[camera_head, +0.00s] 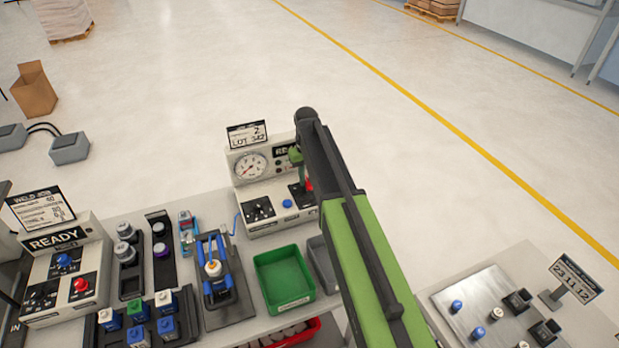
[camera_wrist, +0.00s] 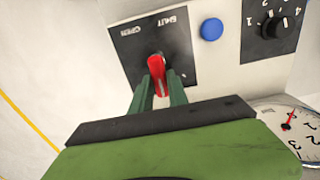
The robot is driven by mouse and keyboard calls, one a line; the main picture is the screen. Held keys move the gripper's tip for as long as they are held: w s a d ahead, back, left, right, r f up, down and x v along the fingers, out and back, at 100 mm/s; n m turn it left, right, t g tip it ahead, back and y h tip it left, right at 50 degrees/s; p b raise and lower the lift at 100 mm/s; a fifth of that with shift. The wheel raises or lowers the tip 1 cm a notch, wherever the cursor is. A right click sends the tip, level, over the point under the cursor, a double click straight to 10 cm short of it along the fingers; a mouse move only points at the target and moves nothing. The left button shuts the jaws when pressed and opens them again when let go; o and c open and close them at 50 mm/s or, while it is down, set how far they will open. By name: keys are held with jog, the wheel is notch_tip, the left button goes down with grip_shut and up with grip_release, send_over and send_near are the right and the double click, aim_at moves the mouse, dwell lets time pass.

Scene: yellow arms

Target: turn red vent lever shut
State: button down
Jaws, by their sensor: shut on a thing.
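The red vent lever (camera_wrist: 157,75) is on a dark plate (camera_wrist: 190,72) with OPEN and SHUT printed on it, on the face of a pale control box. In the wrist view, my gripper (camera_wrist: 158,88) has its two green fingers on either side of the lever, shut on it. I cannot tell which label the lever points to. In the head view, only a bit of the red lever (camera_head: 309,184) shows beside my arm, which covers the right part of the box (camera_head: 262,222).
The box carries a round gauge (camera_head: 251,166), a blue button (camera_head: 287,203) and a black knob (camera_wrist: 275,27). A green bin (camera_head: 284,279), a blue fixture (camera_head: 215,275) and a READY box (camera_head: 62,270) stand along the bench. Open floor lies beyond.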

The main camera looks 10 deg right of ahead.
aim_at(303, 191)
jog(key=n, duration=0.4)
jog(key=shift+s+a+n, duration=0.25)
jog(key=shift+a+n, duration=0.05)
jog(key=shift+a, duration=0.1)
jog(key=shift+s+a+n, duration=0.15)
jog(key=shift+n, duration=1)
jog(key=shift+s+a+n, duration=0.15)
jog(key=shift+n, duration=1)
jog(key=c, duration=1.3)
grip_release()
notch_tip(303, 191, up, 17)
jog(key=p, duration=1.7)
jog(key=shift+r, duration=0.2)
